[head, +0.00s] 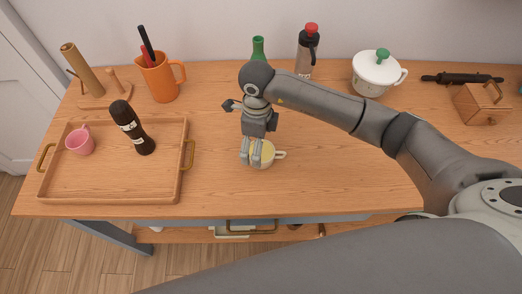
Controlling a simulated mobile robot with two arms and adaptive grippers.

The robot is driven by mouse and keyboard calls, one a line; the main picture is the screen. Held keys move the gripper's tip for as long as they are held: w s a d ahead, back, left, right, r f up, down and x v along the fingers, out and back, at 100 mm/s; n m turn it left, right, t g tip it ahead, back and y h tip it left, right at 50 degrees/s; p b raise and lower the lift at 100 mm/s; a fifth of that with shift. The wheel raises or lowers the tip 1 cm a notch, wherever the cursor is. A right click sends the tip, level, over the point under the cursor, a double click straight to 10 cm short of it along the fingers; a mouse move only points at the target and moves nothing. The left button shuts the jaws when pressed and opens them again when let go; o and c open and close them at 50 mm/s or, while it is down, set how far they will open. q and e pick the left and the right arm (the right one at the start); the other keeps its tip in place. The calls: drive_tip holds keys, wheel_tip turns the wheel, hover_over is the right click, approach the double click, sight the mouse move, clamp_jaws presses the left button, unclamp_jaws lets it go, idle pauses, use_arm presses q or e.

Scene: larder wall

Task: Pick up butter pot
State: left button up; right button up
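The butter pot (268,153) is a small pale round pot with yellow contents and a handle on its right side. It stands upright on the wooden counter (330,180), near the middle. My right gripper (252,161) points down at the pot's left side, its grey fingers overlapping the left part of the pot and hiding it. I cannot tell whether the fingers are closed on the pot's wall or only around it. My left gripper is not in view.
A wooden tray (110,197) at left holds a pink mug (80,141) and a dark bottle (131,128). An orange jug (160,78), green bottle (258,47), red-topped flask (306,53), white lidded pot (375,72) and wooden box (481,105) stand behind. Counter right of the pot is clear.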

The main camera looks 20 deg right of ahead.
drive_tip(key=f, duration=0.1)
drive_tip(key=f+p, duration=0.1)
drive_tip(key=f, duration=0.1)
drive_tip(key=shift+s+d+f, duration=0.1)
drive_tip(key=shift+s+d, duration=0.05)
drive_tip(key=shift+s, duration=0.15)
drive_tip(key=shift+f, duration=0.25)
drive_tip(key=shift+w+f, duration=0.1)
drive_tip(key=c, duration=0.4)
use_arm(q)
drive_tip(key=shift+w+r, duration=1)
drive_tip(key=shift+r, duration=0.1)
use_arm(e)
drive_tip(key=c, duration=1)
